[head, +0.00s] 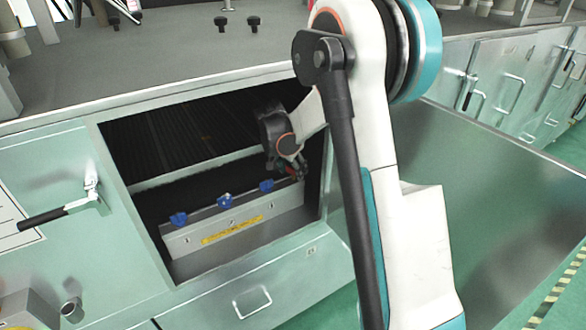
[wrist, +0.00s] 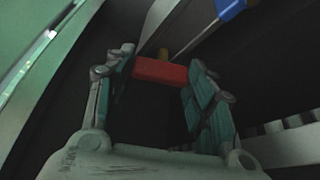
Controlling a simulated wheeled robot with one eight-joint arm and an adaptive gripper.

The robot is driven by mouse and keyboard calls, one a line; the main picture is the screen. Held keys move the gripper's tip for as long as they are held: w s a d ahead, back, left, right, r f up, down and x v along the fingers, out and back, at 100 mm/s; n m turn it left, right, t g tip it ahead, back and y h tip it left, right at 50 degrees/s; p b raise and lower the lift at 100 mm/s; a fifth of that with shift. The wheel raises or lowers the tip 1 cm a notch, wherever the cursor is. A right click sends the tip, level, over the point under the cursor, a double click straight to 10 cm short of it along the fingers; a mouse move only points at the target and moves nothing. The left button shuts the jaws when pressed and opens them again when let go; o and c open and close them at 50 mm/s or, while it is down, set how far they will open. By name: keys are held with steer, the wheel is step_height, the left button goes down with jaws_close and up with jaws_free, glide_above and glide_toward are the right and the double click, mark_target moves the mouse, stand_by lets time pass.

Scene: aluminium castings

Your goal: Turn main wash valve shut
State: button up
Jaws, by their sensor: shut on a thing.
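The valve with the red handle (wrist: 160,71) sits at the right end of a grey manifold box (head: 235,218) inside the open cabinet. In the wrist view the handle lies crosswise between the two fingers of my gripper (wrist: 163,66), which is shut on it. A small brass-coloured part shows just behind the handle. In the head view my gripper (head: 291,168) reaches into the right side of the opening and hides most of the red handle. Which valve the label names is too small to read.
Three blue handles (head: 224,200) stand along the box, left of my gripper; one blue handle (wrist: 229,8) shows in the wrist view. The cabinet opening's frame (head: 322,165) is close on the right. An open panel (head: 500,200) stands right of my arm. A lever (head: 60,212) projects at left.

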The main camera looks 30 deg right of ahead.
steer(key=shift+w+m+g, duration=0.15)
steer(key=shift+m+g, duration=0.65)
steer(key=shift+m, duration=1.4)
steer(key=o, duration=1.1)
steer(key=shift+c, duration=0.2)
steer(key=shift+a+r, duration=0.15)
steer(key=shift+r, duration=0.15)
steer(key=a, duration=1.2)
steer(key=shift+a+r, duration=0.15)
steer(key=shift+r, duration=0.1)
